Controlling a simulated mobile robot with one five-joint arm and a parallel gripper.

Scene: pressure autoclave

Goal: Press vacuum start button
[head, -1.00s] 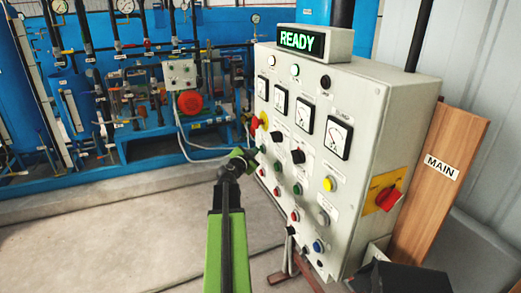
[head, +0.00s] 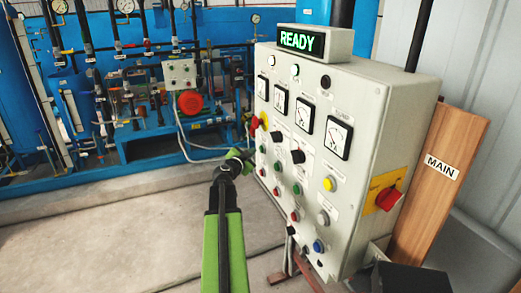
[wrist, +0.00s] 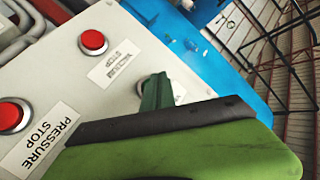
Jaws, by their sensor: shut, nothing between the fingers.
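The grey control panel (head: 300,150) stands right of centre in the head view, with rows of green and red buttons. A small green button (head: 262,149) is in its leftmost column, just right of my gripper (head: 246,154); its label is too small to read there. In the wrist view, a red button (wrist: 93,41) has a label reading "VACUUM STOP". My gripper (wrist: 157,92) is shut and empty, its green fingertip close to the panel beside that label. I cannot tell whether it touches.
A red "PRESSURE STOP" button (wrist: 12,115) is close by in the wrist view. A red-yellow switch (head: 257,123) sticks out of the panel just above my gripper. Blue pipework (head: 130,120) stands at the back. The floor to the left is clear.

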